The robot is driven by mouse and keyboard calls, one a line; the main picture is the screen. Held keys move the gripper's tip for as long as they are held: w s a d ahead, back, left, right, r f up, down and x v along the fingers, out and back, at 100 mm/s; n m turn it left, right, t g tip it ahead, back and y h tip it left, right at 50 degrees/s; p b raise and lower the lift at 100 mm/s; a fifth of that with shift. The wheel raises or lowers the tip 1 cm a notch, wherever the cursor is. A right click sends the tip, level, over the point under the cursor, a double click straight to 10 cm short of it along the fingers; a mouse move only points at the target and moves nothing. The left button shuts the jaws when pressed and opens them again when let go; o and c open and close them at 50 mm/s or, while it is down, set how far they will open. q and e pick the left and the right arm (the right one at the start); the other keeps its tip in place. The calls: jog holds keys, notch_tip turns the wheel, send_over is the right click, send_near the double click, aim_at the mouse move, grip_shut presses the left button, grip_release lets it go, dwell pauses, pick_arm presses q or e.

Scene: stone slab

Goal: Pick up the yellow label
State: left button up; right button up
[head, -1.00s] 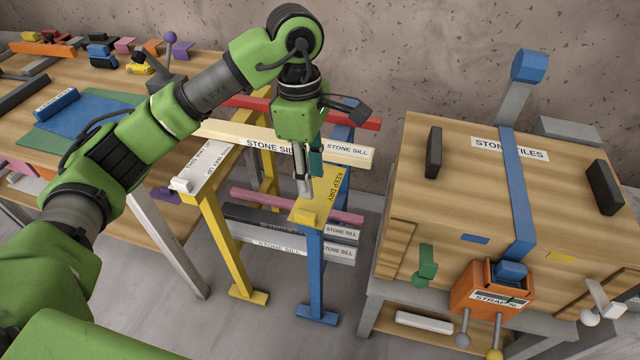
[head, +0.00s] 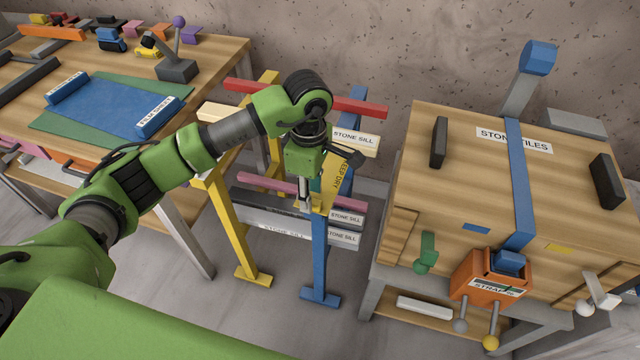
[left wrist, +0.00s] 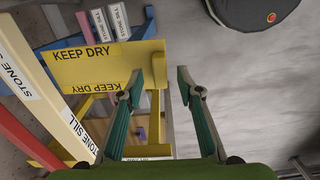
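The yellow label (head: 338,180), marked KEEP DRY, hangs at the rack with the stone sills. In the left wrist view the label (left wrist: 88,68) shows as a folded sheet with the words on two faces. My left gripper (head: 306,202) is just in front of and left of the label in the head view. In the left wrist view my left gripper (left wrist: 160,85) has its two green fingers spread apart. The left finger overlaps the label's right end; I cannot tell whether they touch. My right gripper is not in view.
A pale stone sill (head: 355,140) lies on the rack behind my arm. A yellow post (head: 235,235) and a blue post (head: 319,255) stand below. A large wooden crate (head: 440,190) with a blue strap is to the right. A workbench (head: 215,70) is at the left.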

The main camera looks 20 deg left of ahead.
pick_arm(q)
jog(key=shift+f, duration=0.65)
jog(key=c, duration=0.9)
jog(key=shift+r, duration=0.15)
